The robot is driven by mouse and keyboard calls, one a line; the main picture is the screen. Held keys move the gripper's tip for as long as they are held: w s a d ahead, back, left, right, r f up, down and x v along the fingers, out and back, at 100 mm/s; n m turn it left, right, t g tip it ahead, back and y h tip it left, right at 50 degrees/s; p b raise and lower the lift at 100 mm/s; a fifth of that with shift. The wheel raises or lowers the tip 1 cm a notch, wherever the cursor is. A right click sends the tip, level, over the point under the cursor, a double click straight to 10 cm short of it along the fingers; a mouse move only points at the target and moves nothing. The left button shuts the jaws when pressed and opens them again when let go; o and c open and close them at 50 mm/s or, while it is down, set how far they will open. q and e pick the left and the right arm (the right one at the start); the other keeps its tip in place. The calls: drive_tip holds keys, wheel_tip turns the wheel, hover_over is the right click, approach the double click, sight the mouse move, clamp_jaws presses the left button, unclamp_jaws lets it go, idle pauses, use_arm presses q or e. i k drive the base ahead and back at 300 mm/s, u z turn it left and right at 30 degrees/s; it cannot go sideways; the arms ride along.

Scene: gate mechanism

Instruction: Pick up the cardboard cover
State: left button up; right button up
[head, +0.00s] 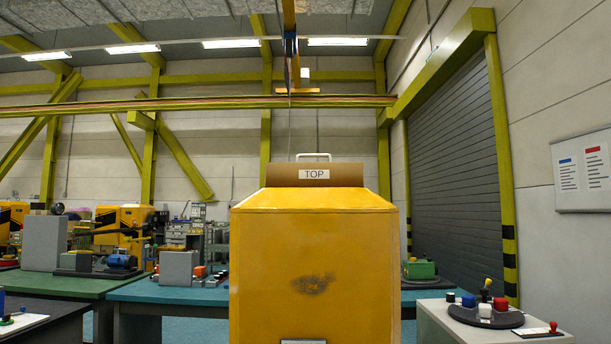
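The brown cardboard cover (345,175) sits on top of a tall yellow cabinet (313,265) straight ahead. Neither of my grippers shows in the head view. What lies behind the cabinet and cover is hidden.
A pale table (445,325) at the right holds a dark round tray (485,317) with several coloured knobs. Teal benches (170,293) with machines stand behind at the left. A grey roller shutter (460,165) and a whiteboard (584,170) are at the right.

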sight(330, 174)
drive_tip(key=i, duration=0.4)
drive_tip(key=u, duration=1.6)
